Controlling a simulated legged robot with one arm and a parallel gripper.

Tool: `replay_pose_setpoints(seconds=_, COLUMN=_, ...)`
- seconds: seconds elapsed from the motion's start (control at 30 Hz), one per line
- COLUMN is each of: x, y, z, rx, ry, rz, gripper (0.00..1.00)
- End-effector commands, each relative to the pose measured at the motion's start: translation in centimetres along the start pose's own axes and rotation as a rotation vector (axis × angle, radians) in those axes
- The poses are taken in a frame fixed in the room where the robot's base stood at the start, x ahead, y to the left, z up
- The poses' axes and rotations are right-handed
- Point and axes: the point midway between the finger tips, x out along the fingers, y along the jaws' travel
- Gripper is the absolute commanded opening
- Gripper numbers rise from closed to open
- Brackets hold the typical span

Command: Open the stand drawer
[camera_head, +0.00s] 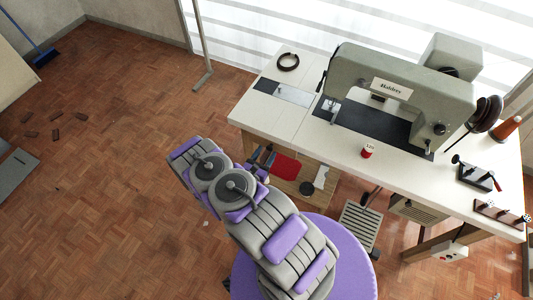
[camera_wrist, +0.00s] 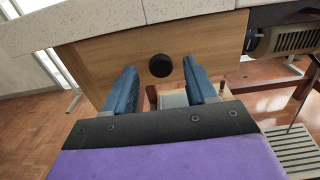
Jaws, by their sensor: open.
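The stand drawer shows in the wrist view as a plain wooden front (camera_wrist: 115,65) with a round black knob (camera_wrist: 160,65). Its top edge meets the underside of the white tabletop, with no gap visible there. My gripper (camera_wrist: 163,88) is open and empty, its two blue fingers on either side of the knob in the picture. The knob appears beyond the fingertips; I cannot tell how far. In the head view, my gripper (camera_head: 263,158) is at the table's front left, below the tabletop edge.
The white table (camera_head: 262,108) carries a sewing machine (camera_head: 400,90), a black ring (camera_head: 288,62) and a red spool (camera_head: 367,152). Below its edge, a red item (camera_head: 285,167) lies near wood. A foot pedal (camera_head: 360,226) stands right of my arm.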

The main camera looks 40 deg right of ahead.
Motion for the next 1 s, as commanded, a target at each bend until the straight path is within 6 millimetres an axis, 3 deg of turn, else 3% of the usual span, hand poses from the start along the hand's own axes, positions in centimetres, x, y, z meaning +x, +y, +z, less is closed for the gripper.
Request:
replay_pose_setpoints(seconds=0.17, x=1.26, y=0.00, z=0.01, rx=0.001, ry=-0.001, rz=0.000, gripper=0.56)
replay_pose_setpoints(seconds=0.47, x=1.44, y=0.04, z=0.03, rx=0.001, ry=-0.001, rz=0.002, gripper=0.56)
replay_pose_setpoints(seconds=1.0, x=1.42, y=0.05, z=0.01, rx=0.001, ry=0.000, rz=0.002, gripper=0.06)
